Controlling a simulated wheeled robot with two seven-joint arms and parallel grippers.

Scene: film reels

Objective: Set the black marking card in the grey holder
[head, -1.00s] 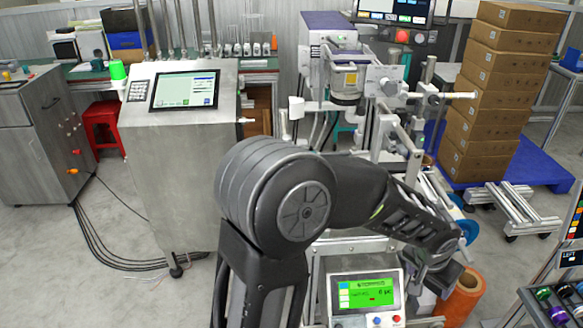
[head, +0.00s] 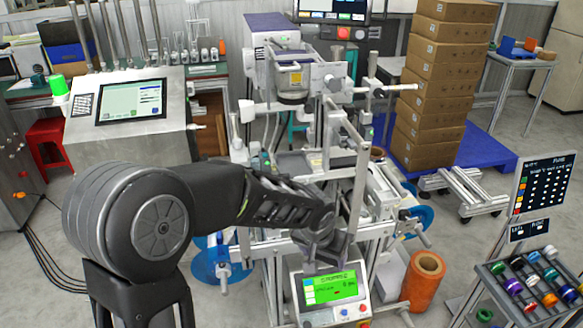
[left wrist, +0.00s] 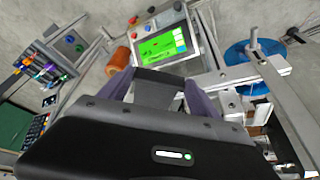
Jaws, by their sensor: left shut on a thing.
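My left gripper (head: 325,252) is in front of the machine, just above the green-screen control panel (head: 333,287) in the head view. In the left wrist view, its two grey-purple fingers (left wrist: 157,98) are closed on a flat dark piece, which looks like the black marking card (left wrist: 155,88). The card is held between the fingers, in front of the panel's screen in that view. In the head view I cannot make out the card against the dark gripper. I cannot tell which part is the grey holder. My right gripper is not in view.
The metal-framed machine (head: 300,150) stands close ahead, with posts and rails around the gripper. An orange roll (head: 424,275) is right of the panel. A rack of coloured rolls (head: 500,272) and a black sign board (head: 543,185) stand at the right. Boxes (head: 440,95) are stacked behind.

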